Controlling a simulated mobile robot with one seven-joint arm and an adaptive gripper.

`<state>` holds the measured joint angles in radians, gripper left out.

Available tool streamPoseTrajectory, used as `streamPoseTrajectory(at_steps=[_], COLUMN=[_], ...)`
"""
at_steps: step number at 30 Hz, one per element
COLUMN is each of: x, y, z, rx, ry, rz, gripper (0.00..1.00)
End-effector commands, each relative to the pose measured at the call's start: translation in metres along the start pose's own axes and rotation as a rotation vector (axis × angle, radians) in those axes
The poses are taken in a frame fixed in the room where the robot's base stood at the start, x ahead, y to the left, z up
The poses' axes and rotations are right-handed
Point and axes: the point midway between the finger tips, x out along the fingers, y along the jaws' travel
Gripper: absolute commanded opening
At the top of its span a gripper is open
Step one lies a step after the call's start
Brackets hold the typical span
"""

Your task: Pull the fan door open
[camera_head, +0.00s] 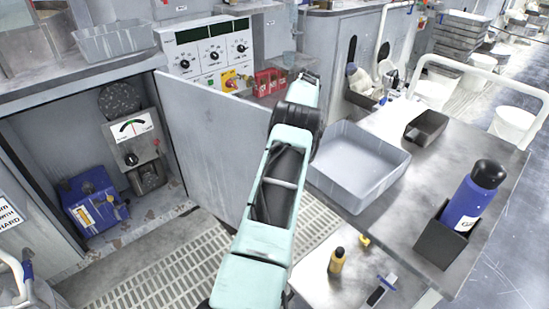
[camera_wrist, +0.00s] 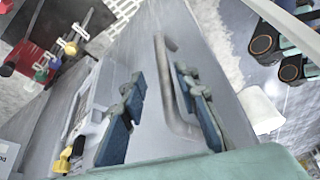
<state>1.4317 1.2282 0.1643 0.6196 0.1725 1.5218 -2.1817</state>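The fan door (camera_head: 212,140) is a grey panel standing swung out from the right side of the cabinet opening, so the inside of the cabinet shows. In the wrist view the door face (camera_wrist: 222,70) carries a grey bar handle (camera_wrist: 163,75). My gripper (camera_wrist: 160,80) is open, with one blue finger on each side of the handle. The right finger is close to the bar; a gap shows on the left. I cannot tell whether either finger touches it. In the head view my arm hides the handle and the gripper.
The open cabinet holds a blue box (camera_head: 92,200) and a gauge panel (camera_head: 132,135). Right of my arm a bench (camera_head: 400,190) carries a grey tray (camera_head: 358,165) and a blue bottle (camera_head: 470,198). A perforated floor grate (camera_head: 165,272) lies below the door.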

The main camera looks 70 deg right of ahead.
Motion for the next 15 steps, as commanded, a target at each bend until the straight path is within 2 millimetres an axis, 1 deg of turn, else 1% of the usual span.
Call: streamPoseTrajectory(at_steps=[3, 9, 12, 15], x=[-0.023, -0.057, -0.070, -0.077], y=[0.002, 0.002, 0.003, 0.004], z=[-0.009, -0.025, -0.032, -0.036], rx=[-0.002, -0.004, -0.005, -0.005], ry=[-0.003, -0.002, 0.000, 0.002], rz=[0.005, 0.006, 0.008, 0.008], gripper=[0.29, 0.29, 0.29, 0.29])
